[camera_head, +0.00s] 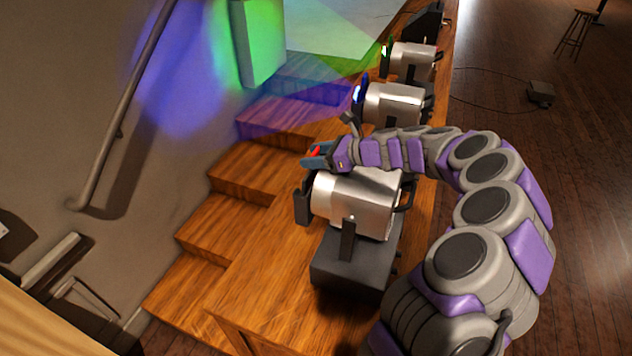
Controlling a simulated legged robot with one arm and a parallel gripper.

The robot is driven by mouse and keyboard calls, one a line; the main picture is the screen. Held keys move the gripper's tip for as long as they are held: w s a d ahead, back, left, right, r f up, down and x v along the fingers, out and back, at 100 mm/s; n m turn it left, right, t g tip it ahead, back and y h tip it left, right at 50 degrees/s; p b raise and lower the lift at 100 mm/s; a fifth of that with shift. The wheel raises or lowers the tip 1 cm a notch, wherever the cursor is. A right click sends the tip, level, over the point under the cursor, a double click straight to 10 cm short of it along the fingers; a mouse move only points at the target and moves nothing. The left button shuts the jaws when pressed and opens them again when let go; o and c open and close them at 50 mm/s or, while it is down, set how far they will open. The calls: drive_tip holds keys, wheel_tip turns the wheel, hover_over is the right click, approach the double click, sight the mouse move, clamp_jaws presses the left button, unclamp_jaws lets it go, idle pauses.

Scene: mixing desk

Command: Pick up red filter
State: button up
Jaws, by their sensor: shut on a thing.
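The red filter (315,152) shows as a small red patch at the end of my arm, mostly hidden by the gripper. My gripper (314,158) is shut on it, above and at the front left of the nearest silver spotlight (362,205). The spotlight's dark front frame (303,200) is just below the gripper. I cannot tell whether the filter touches the spotlight.
Two more spotlights stand behind, one with a blue light (392,103) and one with a green light (413,60). Wooden steps (235,215) descend on the left beside a wall with a handrail (120,110). A stool (574,30) stands far right on open floor.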

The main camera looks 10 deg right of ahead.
drive_tip(key=shift+a, duration=0.5)
drive_tip(key=c, duration=0.4)
drive_tip(key=shift+o, duration=0.2)
drive_tip(key=shift+d+r, duration=0.1)
drive_tip(key=shift+d, duration=0.1)
